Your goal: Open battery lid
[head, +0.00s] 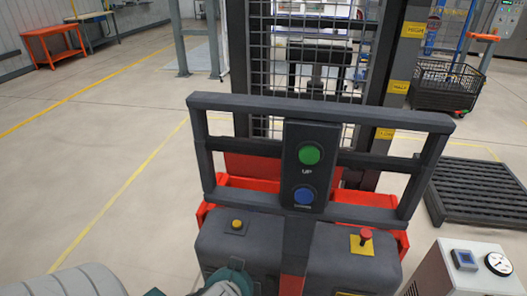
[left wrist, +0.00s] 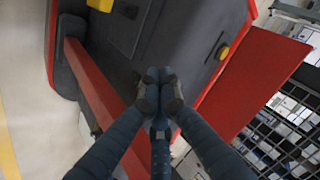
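The dark grey stacker body shows in the head view with a left cover (head: 222,247) and a right cover (head: 335,262). Which part is the battery lid I cannot tell for sure. My left gripper (left wrist: 158,78) points at a dark panel (left wrist: 118,28) of the machine in the left wrist view. Its two fingertips are together, with nothing seen between them. Whether they touch the panel I cannot tell. In the head view part of my left arm shows at the bottom, just in front of the left cover. My right gripper is not in view.
A grey handle frame (head: 320,108) with a green UP button (head: 309,154) and a blue button (head: 304,195) rises above the covers. A red stop button (head: 365,235) is on the right cover. A white box (head: 462,270) stands at right, near a dark pallet (head: 478,190). Floor at left is clear.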

